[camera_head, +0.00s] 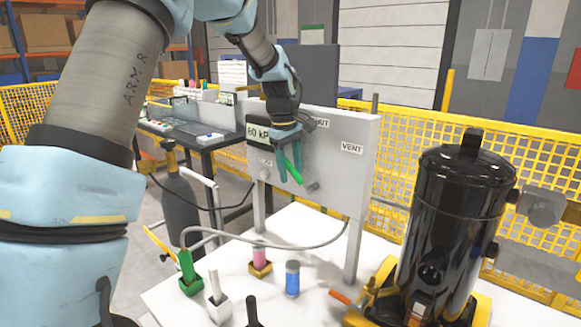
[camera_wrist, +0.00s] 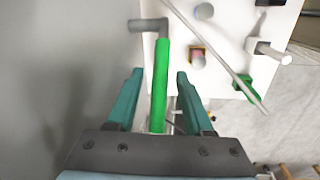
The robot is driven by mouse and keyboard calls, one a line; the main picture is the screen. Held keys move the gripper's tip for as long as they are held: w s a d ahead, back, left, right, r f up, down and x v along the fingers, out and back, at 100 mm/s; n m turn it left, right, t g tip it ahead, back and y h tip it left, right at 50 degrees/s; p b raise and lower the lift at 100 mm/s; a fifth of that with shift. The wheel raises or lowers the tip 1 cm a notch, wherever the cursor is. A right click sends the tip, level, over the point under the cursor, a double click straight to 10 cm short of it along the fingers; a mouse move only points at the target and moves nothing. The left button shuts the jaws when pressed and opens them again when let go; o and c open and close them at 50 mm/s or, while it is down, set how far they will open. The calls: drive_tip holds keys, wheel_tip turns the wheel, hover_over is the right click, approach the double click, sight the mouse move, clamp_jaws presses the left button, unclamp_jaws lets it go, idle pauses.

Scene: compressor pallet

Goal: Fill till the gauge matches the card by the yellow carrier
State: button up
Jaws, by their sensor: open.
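A grey upright panel (camera_head: 340,180) carries a digital gauge (camera_head: 257,132) that reads what looks like 60 kP, its right end cut off by my gripper. My gripper (camera_head: 288,180) is open at the panel front. Its teal fingers stand either side of a green valve handle (camera_wrist: 160,85), with a gap on both sides in the wrist view. The handle ends in a grey elbow (camera_wrist: 148,25). A black compressor (camera_head: 452,215) stands upright in the yellow carrier (camera_head: 384,276). I cannot make out a card or its number beside the carrier.
On the white tabletop (camera_head: 310,235) stand a green fitting (camera_head: 188,272), a white one (camera_head: 216,300), a pink one (camera_head: 260,257) and a blue cylinder (camera_head: 292,280). A grey hose arches over them. A dark gas bottle (camera_head: 180,205) stands left; yellow mesh fencing (camera_head: 400,160) runs behind.

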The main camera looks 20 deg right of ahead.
drive_tip(key=shift+f, duration=0.1)
drive_tip(key=shift+c, duration=0.4)
clamp_jaws()
idle(1.0)
